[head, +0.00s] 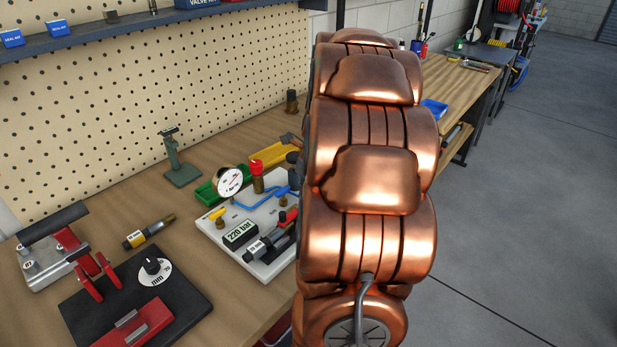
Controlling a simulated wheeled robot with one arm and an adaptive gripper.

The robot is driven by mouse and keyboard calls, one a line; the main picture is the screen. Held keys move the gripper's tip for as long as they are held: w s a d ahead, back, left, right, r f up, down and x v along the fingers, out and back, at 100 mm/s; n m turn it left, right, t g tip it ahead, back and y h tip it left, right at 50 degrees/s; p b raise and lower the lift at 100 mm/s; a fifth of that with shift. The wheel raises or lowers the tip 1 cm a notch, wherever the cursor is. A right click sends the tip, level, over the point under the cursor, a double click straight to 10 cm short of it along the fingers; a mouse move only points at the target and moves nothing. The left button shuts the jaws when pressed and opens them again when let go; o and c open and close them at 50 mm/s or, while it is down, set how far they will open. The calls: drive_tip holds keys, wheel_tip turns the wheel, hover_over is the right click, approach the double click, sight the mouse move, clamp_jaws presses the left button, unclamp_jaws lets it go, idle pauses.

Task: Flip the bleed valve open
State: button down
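A white test board (268,265) lies on the workbench, left of my copper-coloured arm. It carries a round gauge (230,181), a "220 bar" display (240,235), a blue pipe (258,205) and a dark cylinder with a white label (263,247). A small yellow lever (216,214) on a brass fitting sits at its left edge, and a red-topped brass fitting (257,178) stands at its back. I cannot tell for sure which fitting is the bleed valve. My arm hides the board's right side. My gripper is not in view.
On the wooden bench (215,320) stand a black base with a dial (90,315), a clamp device (50,255), a yellow-banded tube (149,232), a green stand (178,165), and green (208,190) and yellow (275,154) trays. A pegboard (150,85) rises behind. Grey floor (530,200) is clear at right.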

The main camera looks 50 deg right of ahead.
sight(283, 195)
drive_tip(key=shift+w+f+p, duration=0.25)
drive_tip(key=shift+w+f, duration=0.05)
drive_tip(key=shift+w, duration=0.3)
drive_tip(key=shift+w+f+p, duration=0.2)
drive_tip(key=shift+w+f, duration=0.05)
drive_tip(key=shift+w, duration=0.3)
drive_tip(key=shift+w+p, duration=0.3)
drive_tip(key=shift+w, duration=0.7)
